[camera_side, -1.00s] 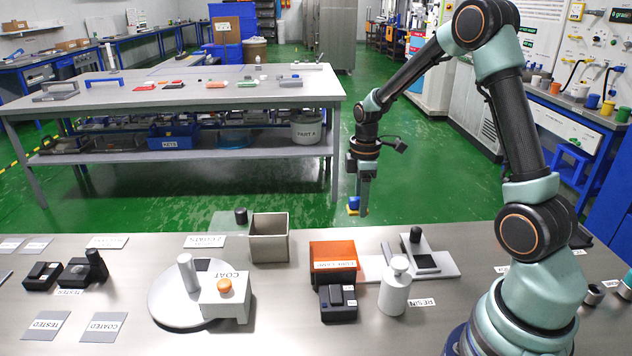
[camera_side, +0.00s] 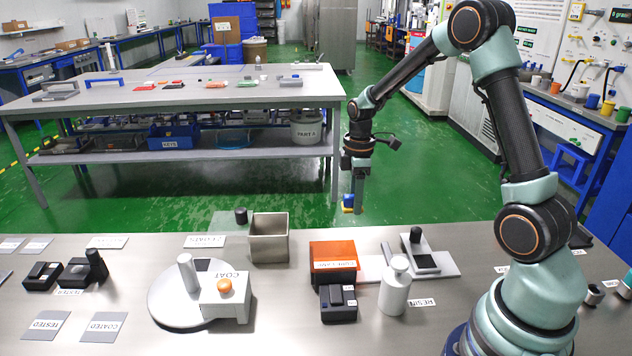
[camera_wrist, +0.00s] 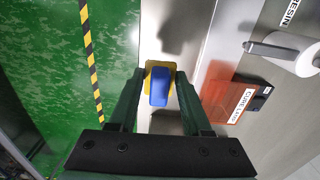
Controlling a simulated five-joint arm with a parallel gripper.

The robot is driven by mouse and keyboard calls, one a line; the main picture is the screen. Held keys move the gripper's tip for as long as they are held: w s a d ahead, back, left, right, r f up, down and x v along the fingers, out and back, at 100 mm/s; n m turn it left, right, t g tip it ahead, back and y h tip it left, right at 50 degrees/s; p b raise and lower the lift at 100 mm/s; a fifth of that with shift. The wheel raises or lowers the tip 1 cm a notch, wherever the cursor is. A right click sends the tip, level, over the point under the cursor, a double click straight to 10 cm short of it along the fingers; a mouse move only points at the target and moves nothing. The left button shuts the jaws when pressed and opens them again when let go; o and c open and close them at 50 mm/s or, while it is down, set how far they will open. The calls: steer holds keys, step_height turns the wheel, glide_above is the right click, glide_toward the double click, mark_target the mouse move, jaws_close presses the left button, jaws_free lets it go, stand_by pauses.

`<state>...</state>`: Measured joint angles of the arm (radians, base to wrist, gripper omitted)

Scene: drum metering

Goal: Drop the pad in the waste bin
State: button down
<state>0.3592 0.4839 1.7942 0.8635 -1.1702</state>
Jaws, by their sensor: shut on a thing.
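The pad (camera_wrist: 159,86), blue with a yellow layer, is between the fingers of my gripper (camera_wrist: 159,78) in the wrist view. My gripper is shut on it. In the side view the pad (camera_side: 348,203) shows small at the tip of my gripper (camera_side: 355,207), held in the air above and behind the bench's far edge. An open-topped grey box (camera_side: 269,240), which looks like the waste bin, stands on the bench to the left of my gripper. Its inside floor is hidden.
An orange cover (camera_side: 332,254) and a white bottle (camera_side: 396,290) stand right of the box. A round coating machine (camera_side: 180,305) stands to its front left, and a dark-capped item (camera_side: 241,216) is close behind its left side. Bare bench lies between several items.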

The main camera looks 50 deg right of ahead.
steer(key=w+a+r, duration=0.5)
steer(key=w+a, duration=0.1)
steer(key=a, duration=0.1)
steer(key=w+a+r, duration=0.5)
steer(key=a, duration=0.3)
step_height(320, 180, down, 6)
steer(key=shift+f, duration=0.15)
steer(key=shift+w+d, duration=0.1)
steer(key=shift+c, duration=1.3)
jaws_free()
step_height(320, 180, up, 12)
